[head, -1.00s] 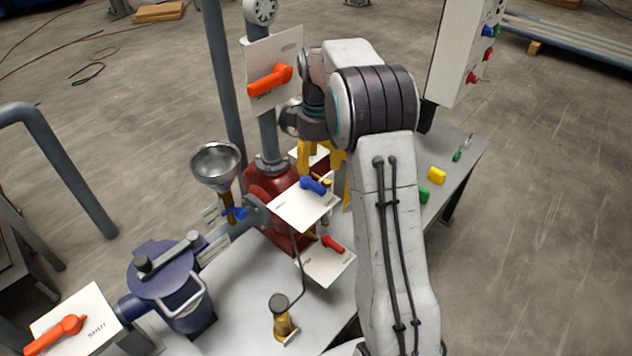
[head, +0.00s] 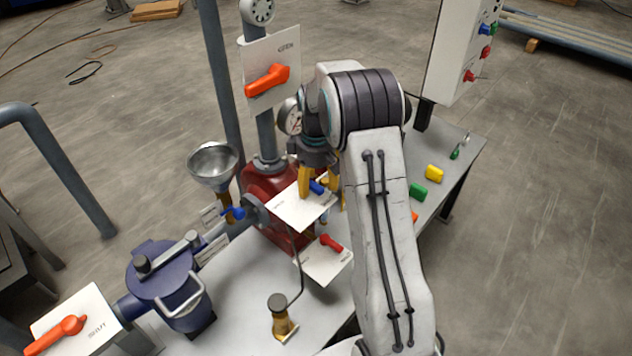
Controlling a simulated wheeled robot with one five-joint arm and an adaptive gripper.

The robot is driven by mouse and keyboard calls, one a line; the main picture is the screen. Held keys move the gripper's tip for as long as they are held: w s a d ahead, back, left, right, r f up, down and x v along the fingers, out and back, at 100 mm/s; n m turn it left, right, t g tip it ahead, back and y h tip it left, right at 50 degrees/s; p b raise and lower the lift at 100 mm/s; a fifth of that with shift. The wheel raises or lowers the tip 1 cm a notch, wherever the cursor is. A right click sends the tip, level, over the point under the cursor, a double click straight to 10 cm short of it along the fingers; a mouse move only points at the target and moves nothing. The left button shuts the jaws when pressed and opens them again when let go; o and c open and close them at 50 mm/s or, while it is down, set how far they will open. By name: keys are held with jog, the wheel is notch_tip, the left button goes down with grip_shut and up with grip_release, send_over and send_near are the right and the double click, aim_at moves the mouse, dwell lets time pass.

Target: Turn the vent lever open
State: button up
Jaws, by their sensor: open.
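A blue lever (head: 317,187) sits on a white label plate (head: 296,211) at the front of the red filter body. I cannot read which lever is marked as the vent. My gripper (head: 318,184) points down over this plate, with its yellow fingers apart. One finger is left of the blue lever and the other right of it, and the lever is partly hidden between them. I cannot tell whether either finger touches it.
A red lever (head: 331,243) is on a lower plate. Orange levers are on the upright plate (head: 267,81) and at the lower left (head: 56,334). A funnel (head: 213,163) stands left of my gripper.

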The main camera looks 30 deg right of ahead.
jog(key=shift+o, duration=0.3)
grip_shut()
dwell(0.4)
